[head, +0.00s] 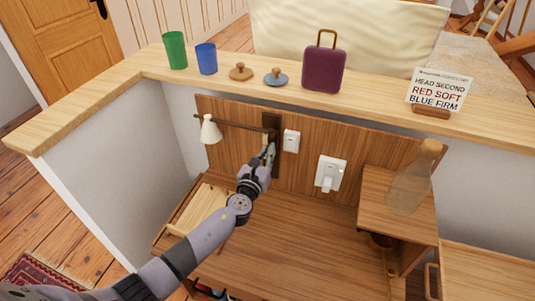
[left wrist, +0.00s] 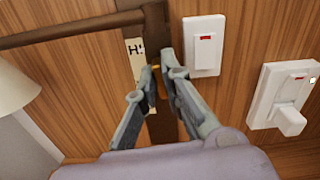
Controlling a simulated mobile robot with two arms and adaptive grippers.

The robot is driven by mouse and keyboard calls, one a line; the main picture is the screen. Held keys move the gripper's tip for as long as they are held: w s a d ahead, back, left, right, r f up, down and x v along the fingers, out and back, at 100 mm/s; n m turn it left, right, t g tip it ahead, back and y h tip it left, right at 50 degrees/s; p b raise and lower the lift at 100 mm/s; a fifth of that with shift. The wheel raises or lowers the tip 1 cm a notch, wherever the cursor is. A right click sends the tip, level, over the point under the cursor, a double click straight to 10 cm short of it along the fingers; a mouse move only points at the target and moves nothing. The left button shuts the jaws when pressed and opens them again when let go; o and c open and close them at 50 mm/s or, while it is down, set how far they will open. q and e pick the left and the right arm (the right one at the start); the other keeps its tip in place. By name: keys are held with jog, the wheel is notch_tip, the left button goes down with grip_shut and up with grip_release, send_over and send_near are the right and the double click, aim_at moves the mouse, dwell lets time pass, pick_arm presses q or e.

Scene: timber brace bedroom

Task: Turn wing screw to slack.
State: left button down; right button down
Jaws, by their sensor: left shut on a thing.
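A dark wooden upright (head: 272,122) is fixed to the brown back panel and carries a horizontal lamp arm (head: 230,122) with a cream shade (head: 210,131). My left gripper (head: 268,152) reaches up to the upright's lower part. In the left wrist view its fingertips (left wrist: 161,73) are closed in on the wing screw, which they mostly hide. Only a small brassy spot shows between them. A pale label (left wrist: 136,54) with dark lettering sits just left of the fingers, partly covered. My right gripper is not in view.
A white switch (head: 291,141) sits close right of the upright, and a socket with a plug (head: 330,173) further right. A bottle (head: 412,180) stands on the right cabinet. Cups, knobs, a purple case (head: 324,70) and a sign (head: 438,91) line the ledge above.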

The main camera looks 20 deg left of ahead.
pick_arm(q)
jog(key=n+b, duration=0.5)
jog(key=n, duration=1.5)
jog(key=shift+a, duration=0.2)
dwell(0.5)
jog(key=c, duration=1.9)
grip_release()
jog(key=shift+c, duration=0.2)
jog(key=shift+o, duration=1.1)
jog(key=shift+w+f, duration=0.1)
jog(key=shift+f, duration=0.1)
